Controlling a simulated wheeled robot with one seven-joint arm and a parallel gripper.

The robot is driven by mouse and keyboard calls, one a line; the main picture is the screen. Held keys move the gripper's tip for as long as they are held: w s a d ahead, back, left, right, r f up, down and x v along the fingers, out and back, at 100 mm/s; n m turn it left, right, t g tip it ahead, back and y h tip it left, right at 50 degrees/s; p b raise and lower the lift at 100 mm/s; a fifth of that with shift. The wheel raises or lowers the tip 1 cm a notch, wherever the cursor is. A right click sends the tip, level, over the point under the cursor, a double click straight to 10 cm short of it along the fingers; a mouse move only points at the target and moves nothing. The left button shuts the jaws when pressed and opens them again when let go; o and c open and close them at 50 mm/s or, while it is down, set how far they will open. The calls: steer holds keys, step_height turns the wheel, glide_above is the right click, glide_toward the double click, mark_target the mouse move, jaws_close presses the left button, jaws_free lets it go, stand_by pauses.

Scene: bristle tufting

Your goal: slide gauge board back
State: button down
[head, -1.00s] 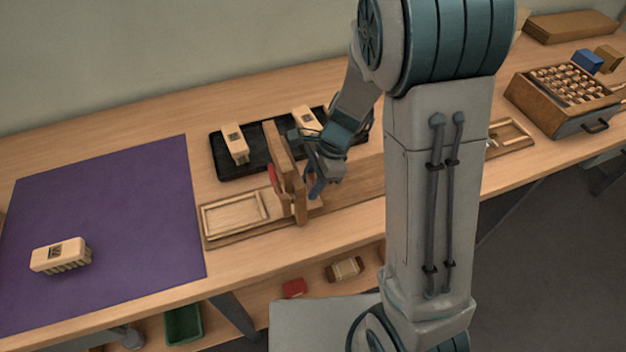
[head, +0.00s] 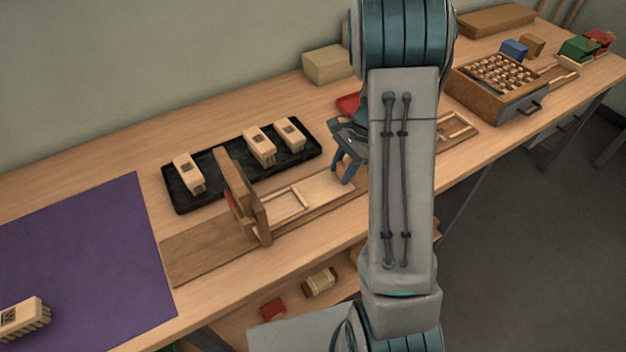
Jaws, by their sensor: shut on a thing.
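The gauge board (head: 324,189) is a pale wooden board with a recessed rectangular frame at its left end. It lies on a long brown wooden base (head: 200,246), to the right of an upright wooden gate (head: 240,195) that has a red part on its left side. My gripper (head: 346,178) is at the right end of the board, fingers pointing down, shut on it. My arm partly hides the base and whatever lies just right of the gripper.
A black tray (head: 215,190) with several brush blocks stands behind the base. A purple mat (head: 85,255) with one brush block (head: 22,320) lies at left. A box of bristle tufts (head: 500,80), a red item (head: 348,104) and a pale block (head: 327,65) stand farther back.

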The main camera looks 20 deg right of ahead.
steer(key=d, duration=0.2)
steer(key=w+d, duration=0.1)
steer(key=d, duration=0.1)
steer(key=w+d, duration=0.1)
steer(key=d, duration=0.2)
steer(key=shift+w, duration=0.1)
steer(key=shift+r, duration=0.1)
steer(key=c, duration=0.9)
jaws_free()
steer(key=shift+a, duration=0.1)
steer(key=v, duration=1.3)
steer(key=shift+d+r+p, duration=0.2)
steer(key=shift+r+p, duration=0.1)
steer(key=shift+a, duration=0.1)
